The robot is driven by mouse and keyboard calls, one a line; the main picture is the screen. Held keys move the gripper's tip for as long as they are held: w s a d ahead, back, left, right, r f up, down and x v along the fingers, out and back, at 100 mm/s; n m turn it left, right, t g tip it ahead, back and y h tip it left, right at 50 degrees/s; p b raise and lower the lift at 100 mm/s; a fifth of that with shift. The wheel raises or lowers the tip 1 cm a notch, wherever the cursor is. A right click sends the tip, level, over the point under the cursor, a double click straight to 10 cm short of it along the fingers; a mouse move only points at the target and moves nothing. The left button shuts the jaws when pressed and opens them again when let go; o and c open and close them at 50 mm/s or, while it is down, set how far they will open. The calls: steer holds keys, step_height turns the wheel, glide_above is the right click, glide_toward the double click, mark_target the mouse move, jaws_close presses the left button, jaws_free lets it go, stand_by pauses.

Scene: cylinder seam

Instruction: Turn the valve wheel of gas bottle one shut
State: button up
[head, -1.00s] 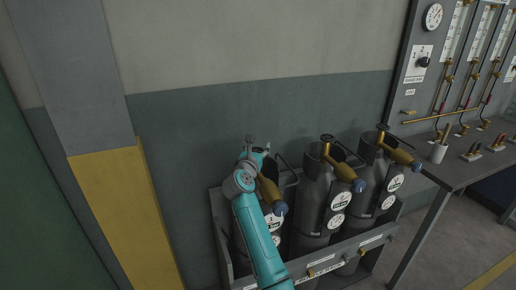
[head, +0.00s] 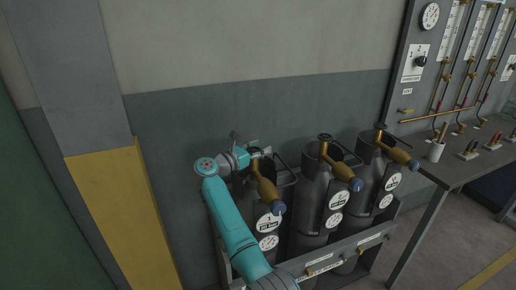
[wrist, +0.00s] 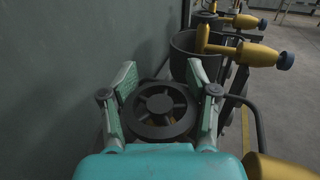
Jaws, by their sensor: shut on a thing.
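In the head view my gripper (head: 260,152) is at the top of bottle one, reaching in from the left. The wheel is mostly hidden there.
The middle bottle (head: 313,190) and right bottle (head: 368,170) stand close by in the same rack (head: 345,244), their brass valves sticking out. A grey wall is close behind. A bench (head: 460,172) with a gauge panel (head: 409,75) stands to the right.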

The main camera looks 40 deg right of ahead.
steer(key=shift+s+a+m+g+y, duration=0.1)
steer(key=shift+s+m+g+y, duration=0.1)
steer(key=shift+m+g, duration=1.05)
steer(key=shift+s+a+m+g+y, duration=0.15)
steer(key=shift+m+g, duration=0.5)
steer(key=shift+g, duration=1.1)
steer(key=shift+s+f+m+g, duration=0.1)
steer(key=shift+m+g, duration=0.2)
steer(key=shift+g, duration=0.1)
steer(key=o, duration=1)
steer(key=v, duration=0.6)
steer(key=shift+a, duration=0.65)
steer(key=shift+w, duration=0.25)
